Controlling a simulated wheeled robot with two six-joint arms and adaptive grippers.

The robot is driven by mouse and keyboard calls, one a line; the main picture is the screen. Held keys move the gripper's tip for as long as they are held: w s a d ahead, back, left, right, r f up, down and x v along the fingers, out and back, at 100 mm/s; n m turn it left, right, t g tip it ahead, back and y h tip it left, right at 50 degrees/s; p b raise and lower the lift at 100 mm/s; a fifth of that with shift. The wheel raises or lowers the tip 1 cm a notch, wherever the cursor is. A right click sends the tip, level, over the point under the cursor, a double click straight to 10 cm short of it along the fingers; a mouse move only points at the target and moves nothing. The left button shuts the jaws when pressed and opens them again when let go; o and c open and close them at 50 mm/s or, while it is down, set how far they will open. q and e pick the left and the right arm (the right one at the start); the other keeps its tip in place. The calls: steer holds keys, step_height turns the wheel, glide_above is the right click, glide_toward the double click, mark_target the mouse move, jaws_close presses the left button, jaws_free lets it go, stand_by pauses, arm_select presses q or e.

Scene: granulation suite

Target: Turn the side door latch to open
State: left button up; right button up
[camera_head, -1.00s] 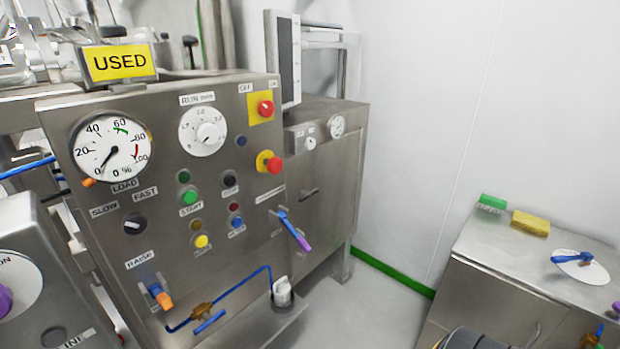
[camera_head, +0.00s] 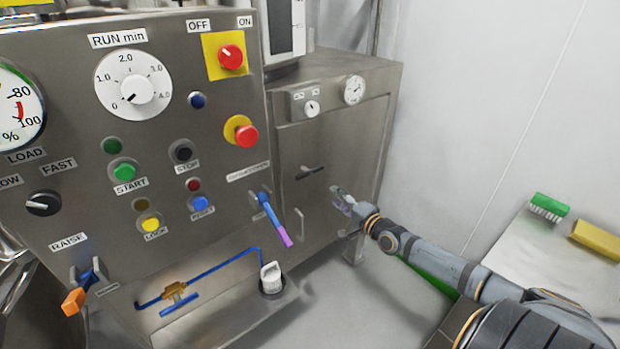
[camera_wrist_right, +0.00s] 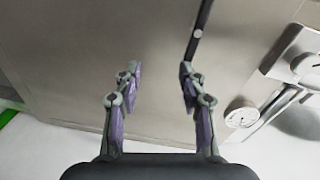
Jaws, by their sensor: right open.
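In the right wrist view the latch is a dark bar (camera_wrist_right: 201,28) with a pale round spot, just ahead of the right-hand finger. My right gripper (camera_head: 340,192) is open and empty, near the door to the right of and slightly below the latch. In the wrist view its two fingers (camera_wrist_right: 158,85) stand apart with bare door between them. My left gripper is not in view.
The control panel (camera_head: 100,187) stands left of the door, with a blue and purple lever (camera_head: 273,217) sticking out. A thin upright handle (camera_head: 299,226) is low on the door. A green brush (camera_head: 549,206) and a yellow block (camera_head: 597,240) lie on the right cabinet.

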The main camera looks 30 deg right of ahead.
steer(key=m+y, duration=0.1)
glide_toward(311, 173)
steer(key=shift+t, duration=0.4)
steer(key=w+b, duration=0.1)
steer(key=w, duration=0.2)
steer(key=w+b, duration=0.2)
steer(key=w, duration=0.1)
steer(key=w+f+b, duration=0.1)
steer(key=w+b, duration=0.1)
steer(key=w, duration=0.1)
steer(key=shift+w+a, duration=0.3)
steer(key=shift+a, duration=0.05)
steer(key=shift+w+a+r, duration=0.1)
steer(key=shift+w, duration=0.45)
jaws_close()
